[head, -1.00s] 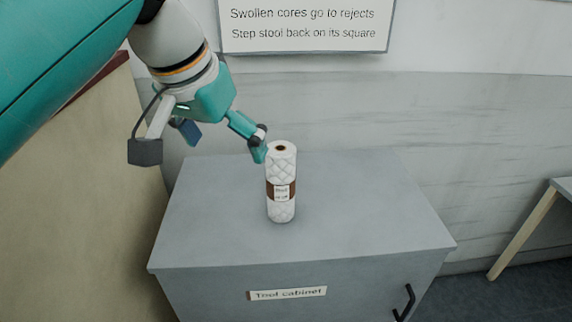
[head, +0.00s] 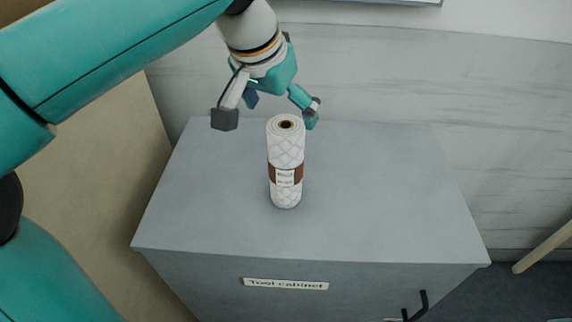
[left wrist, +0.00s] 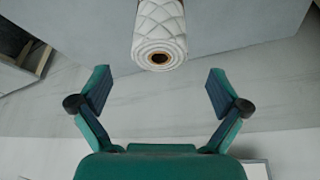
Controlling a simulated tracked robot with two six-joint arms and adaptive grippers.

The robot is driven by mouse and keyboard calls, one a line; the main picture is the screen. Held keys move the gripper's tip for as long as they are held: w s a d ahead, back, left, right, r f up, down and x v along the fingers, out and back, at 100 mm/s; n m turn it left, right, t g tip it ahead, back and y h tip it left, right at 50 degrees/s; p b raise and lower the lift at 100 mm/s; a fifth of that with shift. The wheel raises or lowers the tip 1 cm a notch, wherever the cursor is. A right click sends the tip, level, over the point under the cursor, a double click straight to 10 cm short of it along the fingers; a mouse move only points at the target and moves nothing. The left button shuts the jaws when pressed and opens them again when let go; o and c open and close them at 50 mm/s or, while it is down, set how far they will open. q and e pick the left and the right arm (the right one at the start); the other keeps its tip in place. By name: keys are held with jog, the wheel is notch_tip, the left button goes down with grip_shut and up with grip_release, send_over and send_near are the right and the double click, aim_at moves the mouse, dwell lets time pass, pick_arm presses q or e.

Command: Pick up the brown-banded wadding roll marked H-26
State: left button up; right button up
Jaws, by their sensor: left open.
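The wadding roll (head: 286,149) stands upright on the tool cabinet (head: 380,200) in the head view. It is white and quilted, with a brown band and a small label whose text is too small to read. My left gripper (head: 282,110) is open and empty, above and behind the top of the roll. In the left wrist view the roll (left wrist: 160,30) shows its end with a dark core hole, centred between and beyond the two spread fingers of my left gripper (left wrist: 158,92). The fingers do not touch it. My right gripper is not in view.
The grey cabinet top is otherwise clear around the roll. The cabinet has a label (head: 284,284) and a dark handle (head: 422,302) on its front. A tan panel (head: 95,165) stands to the left, a grey wall (head: 400,80) behind. A wooden leg (head: 545,247) shows at right.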

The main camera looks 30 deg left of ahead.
aim_at(286, 165)
pick_arm(q)
jog(key=x, duration=0.2)
jog(key=shift+w+f, duration=0.15)
jog(key=shift+f, duration=0.2)
jog(key=shift+s+x, duration=0.2)
jog(key=shift+x, duration=1.1)
jog(key=shift+s+x, duration=0.15)
jog(key=shift+x, duration=1.15)
jog(key=shift+f, duration=0.15)
jog(key=shift+c, duration=0.3)
jog(key=c, duration=1.3)
